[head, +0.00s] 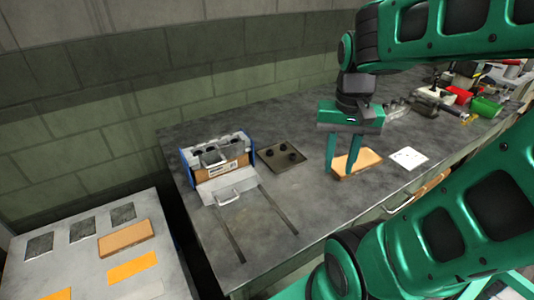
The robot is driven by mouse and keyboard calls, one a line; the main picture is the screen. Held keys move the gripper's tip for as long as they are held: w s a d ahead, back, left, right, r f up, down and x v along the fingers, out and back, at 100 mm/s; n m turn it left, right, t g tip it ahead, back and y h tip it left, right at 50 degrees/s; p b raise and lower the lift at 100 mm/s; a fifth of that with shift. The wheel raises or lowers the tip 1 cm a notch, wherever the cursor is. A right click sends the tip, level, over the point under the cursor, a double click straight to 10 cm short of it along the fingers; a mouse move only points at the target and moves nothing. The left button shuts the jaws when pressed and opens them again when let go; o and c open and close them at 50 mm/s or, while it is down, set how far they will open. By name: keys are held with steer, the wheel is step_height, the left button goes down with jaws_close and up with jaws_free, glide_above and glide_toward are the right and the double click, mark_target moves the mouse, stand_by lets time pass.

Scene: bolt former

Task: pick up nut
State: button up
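My gripper (341,172) points down over a tan wooden block (367,159) on the grey workbench. Its two green fingers stand apart with nothing seen between them, and their tips overlap the left part of the block in the picture. I cannot tell whether they touch it. A dark square tray (266,164) lies to the left of my gripper. On it are several small dark round pieces (292,157); they are too small to tell which, if any, is a nut.
A blue-sided fixture (219,160) with a handled slide (228,194) stands left on the workbench (310,215), with two slots in front. A white card (408,158) lies right of the block. Tools and containers crowd the far right. A lower table (90,280) stands at left.

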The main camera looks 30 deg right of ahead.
steer(key=w+r+m, duration=0.2)
steer(key=w+m, duration=0.3)
steer(key=w, duration=0.7)
steer(key=m, duration=0.5)
glide_toward(270, 150)
step_height(270, 150, down, 8)
steer(key=shift+s+d, duration=0.15)
steer(key=shift+s, duration=0.05)
jaws_close()
